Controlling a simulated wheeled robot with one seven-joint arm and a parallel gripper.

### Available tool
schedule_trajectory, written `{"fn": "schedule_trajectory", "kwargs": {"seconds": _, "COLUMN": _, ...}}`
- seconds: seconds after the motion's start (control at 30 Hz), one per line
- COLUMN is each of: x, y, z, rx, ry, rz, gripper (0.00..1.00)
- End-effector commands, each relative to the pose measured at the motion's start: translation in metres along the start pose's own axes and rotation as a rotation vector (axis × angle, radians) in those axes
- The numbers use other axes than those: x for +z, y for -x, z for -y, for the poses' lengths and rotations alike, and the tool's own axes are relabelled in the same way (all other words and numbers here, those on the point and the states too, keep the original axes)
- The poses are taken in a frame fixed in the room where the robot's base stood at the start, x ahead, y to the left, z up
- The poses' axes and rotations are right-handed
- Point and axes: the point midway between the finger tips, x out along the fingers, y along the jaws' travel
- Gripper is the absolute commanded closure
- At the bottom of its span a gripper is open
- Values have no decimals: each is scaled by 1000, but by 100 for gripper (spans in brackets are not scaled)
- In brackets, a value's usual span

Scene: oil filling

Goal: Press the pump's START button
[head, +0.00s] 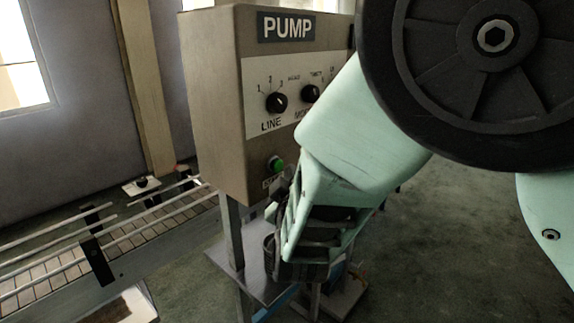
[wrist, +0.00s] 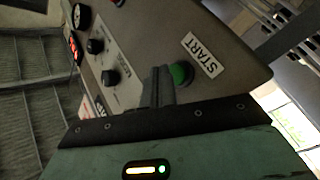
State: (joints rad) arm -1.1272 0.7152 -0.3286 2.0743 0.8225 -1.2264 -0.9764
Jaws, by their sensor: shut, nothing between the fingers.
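The grey pump box (head: 213,110) stands in the middle of the head view, with a PUMP sign on top. Its round green START button (head: 276,164) is low on the front face, left of my arm. In the wrist view the green button (wrist: 181,73) sits beside the white START label (wrist: 203,54). My gripper (wrist: 161,86) is shut and empty, its dark fingertips just left of the button in that picture. They overlap the button's edge there; I cannot tell whether they touch it. In the head view my arm and wrist hide part of the box's front.
The LINE knob (head: 276,102) and a second knob (head: 311,93) sit above the button on a white panel. The box stands on legs above a metal shelf (head: 262,287). Open floor lies to the right.

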Motion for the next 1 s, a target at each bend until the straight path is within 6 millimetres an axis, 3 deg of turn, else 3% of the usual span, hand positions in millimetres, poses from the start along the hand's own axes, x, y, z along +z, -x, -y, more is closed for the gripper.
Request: {"fn": "schedule_trajectory", "kwargs": {"seconds": 1.0, "x": -6, "y": -8, "z": 6, "rx": 0, "ry": 0, "rz": 0, "gripper": 100}}
